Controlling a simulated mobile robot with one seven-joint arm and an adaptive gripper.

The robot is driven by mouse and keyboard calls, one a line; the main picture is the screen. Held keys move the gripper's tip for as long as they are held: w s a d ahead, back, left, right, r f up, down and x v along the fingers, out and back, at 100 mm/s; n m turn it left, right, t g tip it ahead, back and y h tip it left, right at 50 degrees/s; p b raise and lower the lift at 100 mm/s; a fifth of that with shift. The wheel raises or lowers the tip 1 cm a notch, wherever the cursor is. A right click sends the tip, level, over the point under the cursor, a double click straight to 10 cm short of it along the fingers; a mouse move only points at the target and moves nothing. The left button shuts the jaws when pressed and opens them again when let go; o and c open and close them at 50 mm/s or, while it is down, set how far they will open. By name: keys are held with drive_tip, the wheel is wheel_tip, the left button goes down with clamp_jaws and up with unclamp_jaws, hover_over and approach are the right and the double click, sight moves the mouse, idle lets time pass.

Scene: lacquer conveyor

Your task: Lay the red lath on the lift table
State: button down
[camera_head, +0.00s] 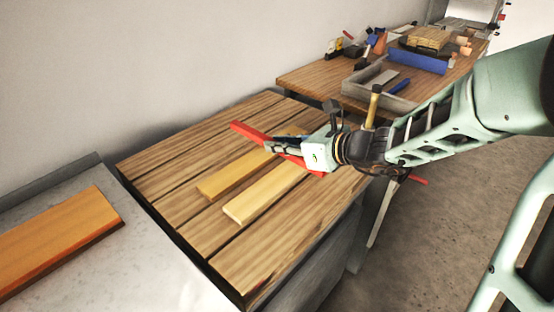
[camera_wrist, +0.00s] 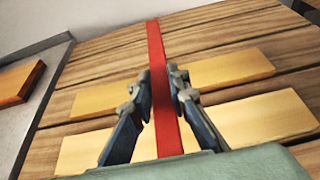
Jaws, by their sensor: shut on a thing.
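The red lath (camera_head: 248,132) is long and thin, and my gripper (camera_head: 272,147) is shut on it around its middle. In the wrist view the red lath (camera_wrist: 155,45) runs away between the two fingers of my gripper (camera_wrist: 161,88). It is over a slatted wooden table top (camera_head: 160,165) on a grey body, which I take for the lift table. The lath crosses above two yellow laths, a darker one (camera_head: 228,182) and a paler one (camera_head: 262,196), lying on the slats. I cannot tell how high the red lath is above them.
A grey surface (camera_head: 150,270) with an orange board (camera_head: 50,240) on it adjoins at the left. Behind, a wooden workbench (camera_head: 310,80) holds a grey tray (camera_head: 355,88), a blue roll (camera_head: 418,61) and several tools. The front slats are clear. A wall stands behind.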

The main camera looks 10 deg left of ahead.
drive_tip(key=shift+s+a+f+b, duration=0.1)
drive_tip(key=shift+f+b, duration=0.2)
drive_tip(key=shift+f, duration=0.6)
drive_tip(key=shift+s+a+f+b, duration=0.1)
drive_tip(key=shift+f+b, duration=0.15)
drive_tip(key=shift+f, duration=0.65)
drive_tip(key=shift+f, duration=0.1)
drive_tip(key=shift+f+b, duration=0.4)
drive_tip(key=shift+b, duration=0.15)
drive_tip(key=c, duration=1.8)
unclamp_jaws()
drive_tip(key=shift+c, duration=0.2)
drive_tip(key=shift+r, duration=0.15)
drive_tip(key=shift+r+p, duration=0.25)
drive_tip(key=shift+p, duration=0.15)
drive_tip(key=p+v, duration=0.3)
drive_tip(key=v, duration=0.7)
drive_tip(key=shift+d+r, duration=0.35)
drive_tip(key=shift+s+d+r, duration=0.2)
drive_tip(key=shift+s+d, duration=0.15)
drive_tip(key=shift+d, duration=0.2)
